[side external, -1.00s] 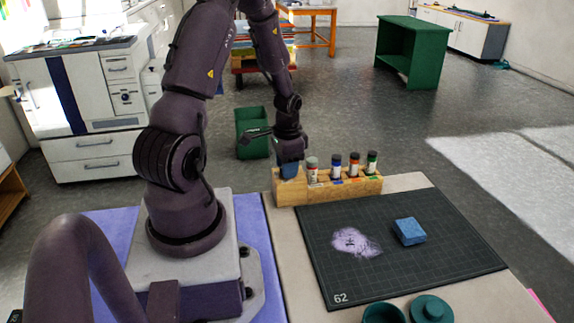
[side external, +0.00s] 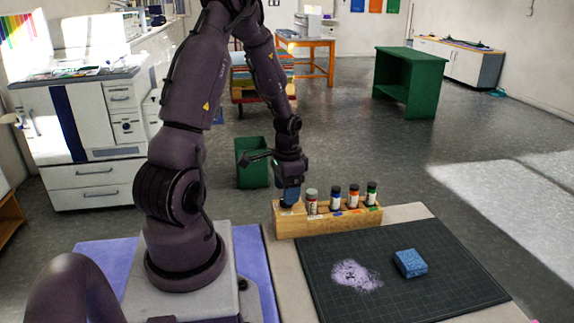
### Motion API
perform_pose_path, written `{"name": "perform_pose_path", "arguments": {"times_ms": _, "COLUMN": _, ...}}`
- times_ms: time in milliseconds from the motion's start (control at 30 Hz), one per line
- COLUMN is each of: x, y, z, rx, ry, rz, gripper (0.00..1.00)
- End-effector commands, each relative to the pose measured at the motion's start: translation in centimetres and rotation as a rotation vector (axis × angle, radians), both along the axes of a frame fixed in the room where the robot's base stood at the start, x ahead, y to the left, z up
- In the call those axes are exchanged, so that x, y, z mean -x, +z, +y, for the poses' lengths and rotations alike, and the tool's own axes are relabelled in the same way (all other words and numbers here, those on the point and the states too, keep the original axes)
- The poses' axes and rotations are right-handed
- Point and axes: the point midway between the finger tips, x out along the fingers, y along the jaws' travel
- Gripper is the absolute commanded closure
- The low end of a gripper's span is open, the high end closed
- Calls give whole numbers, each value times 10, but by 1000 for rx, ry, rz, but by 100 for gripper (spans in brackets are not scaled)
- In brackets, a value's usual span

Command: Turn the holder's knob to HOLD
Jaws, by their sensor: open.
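The wooden holder (side external: 330,222) stands at the back edge of the table, with several small capped bottles in a row in it. My gripper (side external: 289,203) points down at the holder's left end, its blue fingers at or just above the top there. It is open. I cannot tell whether the fingers touch the holder. The knob and any HOLD mark cannot be made out; the gripper covers part of that end.
A dark cutting mat (side external: 450,285) lies in front of the holder, with a pale powdery patch (side external: 355,275) and a blue sponge (side external: 410,263) on it. A green bin (side external: 252,165) stands on the floor behind. The mat's right side is clear.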

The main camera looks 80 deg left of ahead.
Motion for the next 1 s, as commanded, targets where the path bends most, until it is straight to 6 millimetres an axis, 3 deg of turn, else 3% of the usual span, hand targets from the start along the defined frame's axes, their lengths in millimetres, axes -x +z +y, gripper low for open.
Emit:
{"name": "perform_pose_path", "arguments": {"times_ms": 200, "x": -1, "y": 52, "z": -1, "rx": -6, "ry": 0, "rz": -4, "gripper": 39}}
{"name": "perform_pose_path", "arguments": {"times_ms": 433, "x": -1, "y": 91, "z": -3, "rx": -3, "ry": -1, "rz": -3, "gripper": 39}}
{"name": "perform_pose_path", "arguments": {"times_ms": 600, "x": 0, "y": 102, "z": -3, "rx": -1, "ry": -2, "rz": 0, "gripper": 39}}
{"name": "perform_pose_path", "arguments": {"times_ms": 1000, "x": 0, "y": 103, "z": -4, "rx": 0, "ry": -2, "rz": 0, "gripper": 39}}
